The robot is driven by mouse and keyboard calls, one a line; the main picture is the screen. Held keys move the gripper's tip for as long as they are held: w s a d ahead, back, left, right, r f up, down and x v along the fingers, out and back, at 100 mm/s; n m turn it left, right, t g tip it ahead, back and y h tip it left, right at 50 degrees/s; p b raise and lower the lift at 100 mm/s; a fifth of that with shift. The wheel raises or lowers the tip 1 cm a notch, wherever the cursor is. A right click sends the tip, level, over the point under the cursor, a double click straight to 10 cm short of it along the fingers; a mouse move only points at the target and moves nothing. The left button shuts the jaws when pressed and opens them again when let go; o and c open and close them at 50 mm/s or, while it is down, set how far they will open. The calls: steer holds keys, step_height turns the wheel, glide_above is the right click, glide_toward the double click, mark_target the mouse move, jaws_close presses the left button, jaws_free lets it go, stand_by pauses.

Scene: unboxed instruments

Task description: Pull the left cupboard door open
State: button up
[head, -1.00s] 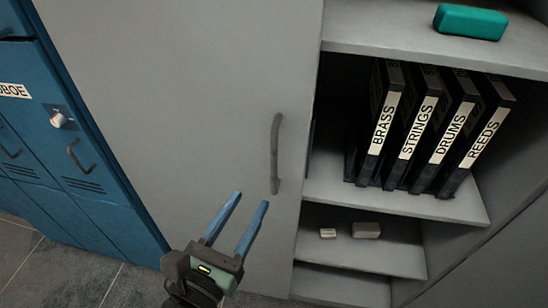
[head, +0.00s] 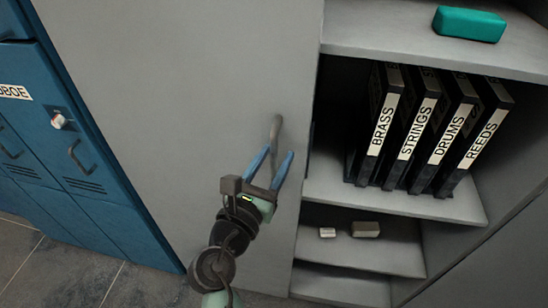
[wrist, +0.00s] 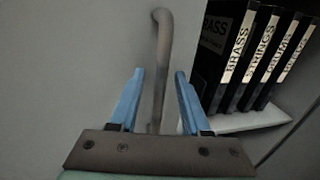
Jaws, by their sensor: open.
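The left cupboard door (head: 190,90) is a grey panel that stands shut beside the open right part of the cupboard. Its upright bar handle (head: 276,128) is near the door's right edge. It also shows in the wrist view (wrist: 161,60). My gripper (head: 275,153) is open with two blue fingers, one on each side of the handle's lower part. In the wrist view my gripper (wrist: 160,75) has the handle between its fingers, with a gap on both sides. The handle's lower end is partly hidden by my gripper.
Shelves (head: 450,207) to the right hold several black binders (head: 423,130), a teal case (head: 470,24) and two small pale blocks (head: 365,229). Blue lockers (head: 65,150) stand to the left. Grey floor tiles (head: 60,270) are clear at lower left.

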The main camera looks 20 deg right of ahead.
jaws_close()
stand_by(1.3)
